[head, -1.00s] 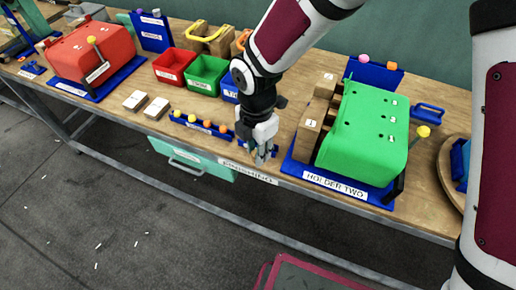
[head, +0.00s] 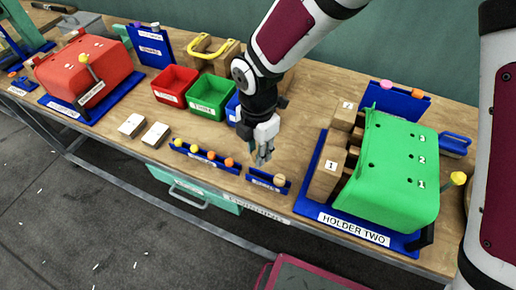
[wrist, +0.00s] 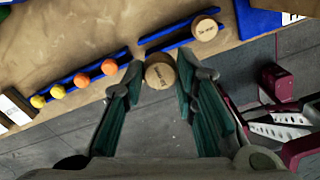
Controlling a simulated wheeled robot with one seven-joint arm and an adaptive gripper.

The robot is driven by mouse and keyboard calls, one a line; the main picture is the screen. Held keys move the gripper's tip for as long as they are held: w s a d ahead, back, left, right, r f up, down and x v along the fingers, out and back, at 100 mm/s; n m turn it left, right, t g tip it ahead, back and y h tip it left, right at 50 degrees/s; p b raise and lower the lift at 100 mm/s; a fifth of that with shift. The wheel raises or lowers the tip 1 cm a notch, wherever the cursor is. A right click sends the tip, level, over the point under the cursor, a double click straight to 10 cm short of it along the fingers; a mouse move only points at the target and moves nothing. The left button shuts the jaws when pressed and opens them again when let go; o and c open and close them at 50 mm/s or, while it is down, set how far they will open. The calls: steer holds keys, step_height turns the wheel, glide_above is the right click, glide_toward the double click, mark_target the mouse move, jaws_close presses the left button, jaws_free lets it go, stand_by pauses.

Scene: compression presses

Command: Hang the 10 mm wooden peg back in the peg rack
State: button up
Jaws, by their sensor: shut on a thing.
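My gripper (wrist: 162,80) is shut on a round wooden peg (wrist: 160,73) whose end carries a small label too blurred to read. In the head view my gripper (head: 263,160) hangs above the left part of a short blue peg rack (head: 262,182); the held peg is hard to make out there. The rack also shows in the wrist view (wrist: 178,36), just beyond the held peg. A second, larger wooden peg (wrist: 205,28) sits at the rack's right end, also visible in the head view (head: 279,179). The held peg appears apart from the rack.
A blue rack with yellow and orange pegs (head: 205,157) stands just left. HOLDER TWO (head: 355,229), with its green press (head: 390,170) and wooden blocks (head: 327,174), is close on the right. Red (head: 175,86) and green (head: 211,95) bins stand behind. The bench's front edge is near.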

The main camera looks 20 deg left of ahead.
steer(key=shift+f+b, duration=2.1)
steer(key=shift+f, duration=1.7)
steer(key=o, duration=0.9)
steer(key=shift+c, duration=0.2)
step_height(320, 180, up, 12)
steer(key=shift+d, duration=0.1)
